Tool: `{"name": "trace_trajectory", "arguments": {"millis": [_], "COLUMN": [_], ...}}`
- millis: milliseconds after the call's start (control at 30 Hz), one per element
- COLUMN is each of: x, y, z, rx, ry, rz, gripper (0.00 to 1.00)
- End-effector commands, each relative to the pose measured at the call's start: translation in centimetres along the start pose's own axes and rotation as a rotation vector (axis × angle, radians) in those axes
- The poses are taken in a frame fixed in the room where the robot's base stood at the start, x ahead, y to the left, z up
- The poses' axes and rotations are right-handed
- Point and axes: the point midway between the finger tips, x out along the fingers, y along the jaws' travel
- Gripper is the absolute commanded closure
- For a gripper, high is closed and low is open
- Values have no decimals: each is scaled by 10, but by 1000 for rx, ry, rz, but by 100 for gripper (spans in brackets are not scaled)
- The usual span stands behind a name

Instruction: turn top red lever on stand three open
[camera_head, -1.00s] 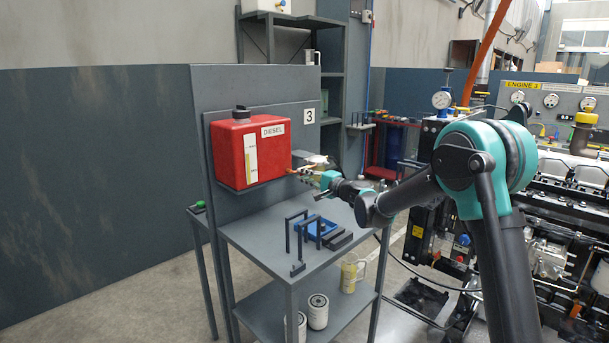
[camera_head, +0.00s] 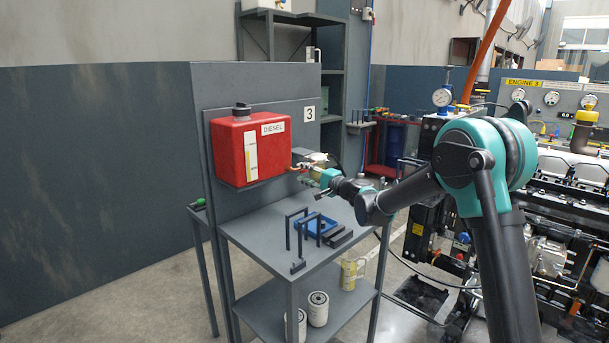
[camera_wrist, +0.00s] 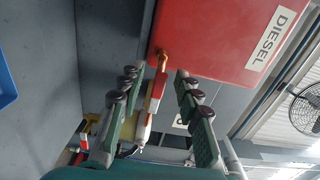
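Stand three carries a red diesel tank (camera_head: 250,148) beside a "3" sign (camera_head: 309,113). The tank also shows in the wrist view (camera_wrist: 225,35). A brass fitting (camera_wrist: 162,56) comes out of the tank, with a red lever (camera_wrist: 158,84) next to it in the wrist view. My gripper (camera_wrist: 160,100) is open, with one finger on each side of the red lever and a visible gap to both. In the head view my gripper (camera_head: 312,170) is at the fitting to the right of the tank. The lever's far end is partly hidden there.
An engine (camera_head: 560,230) stands to the right, behind my arm.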

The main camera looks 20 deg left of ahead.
Motion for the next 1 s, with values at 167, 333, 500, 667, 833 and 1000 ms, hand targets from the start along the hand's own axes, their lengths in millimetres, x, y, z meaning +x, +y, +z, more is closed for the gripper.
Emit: {"name": "trace_trajectory", "arguments": {"millis": [167,333,500,667,833,1000], "x": [-5,-30,-66,-95,-114,-120], "y": [0,0,0,0,0,0], "z": [-1,0,-1,0,0,0], "rx": [1,1,0,0,0,0], "ry": [1,2,2,2,1,0], "rz": [0,0,0,0,0,0], "gripper": [66,66,66,66,66,66]}}
